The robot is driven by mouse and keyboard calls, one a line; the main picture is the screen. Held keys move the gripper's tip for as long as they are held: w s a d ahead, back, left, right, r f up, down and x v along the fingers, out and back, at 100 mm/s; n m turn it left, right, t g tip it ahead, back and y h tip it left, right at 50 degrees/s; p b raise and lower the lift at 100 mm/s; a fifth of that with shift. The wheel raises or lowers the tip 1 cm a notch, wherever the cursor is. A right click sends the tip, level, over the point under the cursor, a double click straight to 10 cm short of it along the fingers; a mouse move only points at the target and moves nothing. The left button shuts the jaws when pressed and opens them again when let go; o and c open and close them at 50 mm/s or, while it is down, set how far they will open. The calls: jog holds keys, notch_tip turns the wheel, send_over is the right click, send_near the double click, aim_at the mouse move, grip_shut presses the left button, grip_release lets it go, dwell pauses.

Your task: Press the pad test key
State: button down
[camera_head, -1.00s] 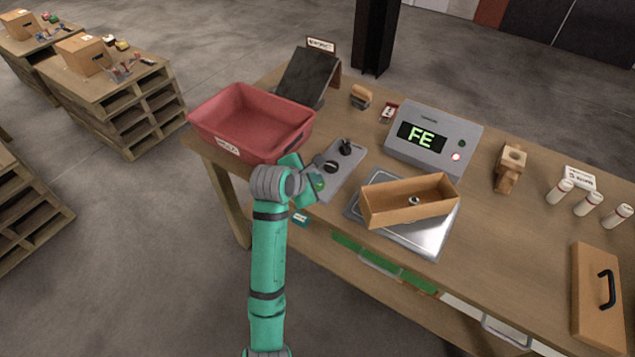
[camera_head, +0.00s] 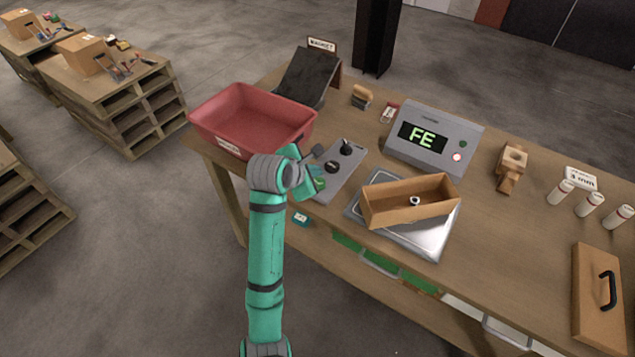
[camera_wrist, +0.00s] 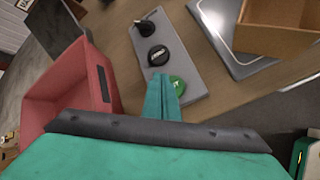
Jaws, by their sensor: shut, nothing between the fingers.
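A grey control panel (camera_head: 345,172) lies on the table beside the red bin. In the wrist view the panel (camera_wrist: 190,55) carries a black knob (camera_wrist: 146,28), a black round key (camera_wrist: 158,55) with pale lettering, and a green round key (camera_wrist: 178,86) partly hidden by my fingers. I cannot read which is the pad test key. My gripper (camera_wrist: 164,82) is shut and empty, its fingertips over the panel beside the green key and just short of the black key. Contact cannot be told. The gripper (camera_head: 312,172) shows over the panel's near end in the head view.
The red bin (camera_head: 226,142) stands close at the left. A metal plate (camera_head: 425,240) with an open cardboard box (camera_head: 385,216) lies right of the panel. A detector unit (camera_head: 462,130) behind it shows "FE". The table's front edge is below my gripper.

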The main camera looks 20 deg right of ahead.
jog(key=shift+r, duration=1.8)
jog(key=shift+w, duration=0.1)
